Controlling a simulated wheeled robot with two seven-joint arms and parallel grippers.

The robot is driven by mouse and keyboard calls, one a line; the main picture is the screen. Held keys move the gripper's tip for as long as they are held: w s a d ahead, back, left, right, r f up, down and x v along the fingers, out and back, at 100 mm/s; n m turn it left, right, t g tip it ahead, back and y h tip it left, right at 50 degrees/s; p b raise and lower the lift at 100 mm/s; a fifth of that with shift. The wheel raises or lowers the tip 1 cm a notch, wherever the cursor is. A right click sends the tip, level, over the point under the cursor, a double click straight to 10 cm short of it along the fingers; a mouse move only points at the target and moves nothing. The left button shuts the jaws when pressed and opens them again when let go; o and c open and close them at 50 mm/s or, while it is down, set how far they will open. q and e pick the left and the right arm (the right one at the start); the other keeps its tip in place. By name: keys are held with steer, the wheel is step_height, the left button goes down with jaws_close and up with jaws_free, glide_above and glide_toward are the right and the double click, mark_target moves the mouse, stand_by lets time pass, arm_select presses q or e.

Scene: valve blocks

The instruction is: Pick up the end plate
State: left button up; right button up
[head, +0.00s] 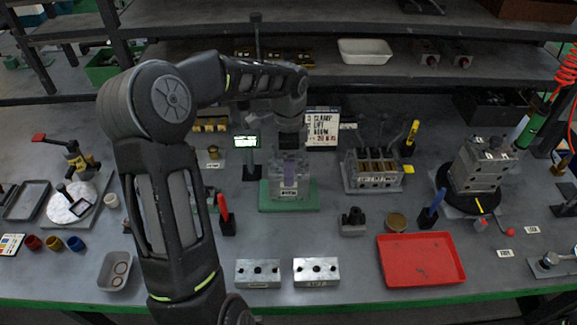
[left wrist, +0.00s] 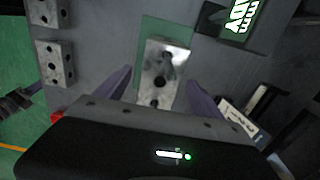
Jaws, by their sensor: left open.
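I see three pale metal blocks that could be the end plate; their labels are too small to read. One block (head: 290,193) sits on a green base (head: 313,204) below my left gripper (head: 290,160). In the left wrist view this block (left wrist: 155,85), with dark holes, lies between the two spread purple fingers of my left gripper (left wrist: 160,92). The fingers are open, and I cannot tell whether they touch it. A front-left block (head: 258,272) and a front-right block (head: 316,271) lie at the table's front edge. My right gripper is out of view.
A red tray (head: 421,260) lies at front right. A slotted metal block with upright tools (head: 373,172) and a larger valve block on a dark round stand (head: 482,168) stand to the right. A lit display (head: 246,143) and a sign (head: 322,130) stand close behind the green base.

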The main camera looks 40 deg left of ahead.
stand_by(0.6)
arm_select(q)
jaws_close()
stand_by(0.7)
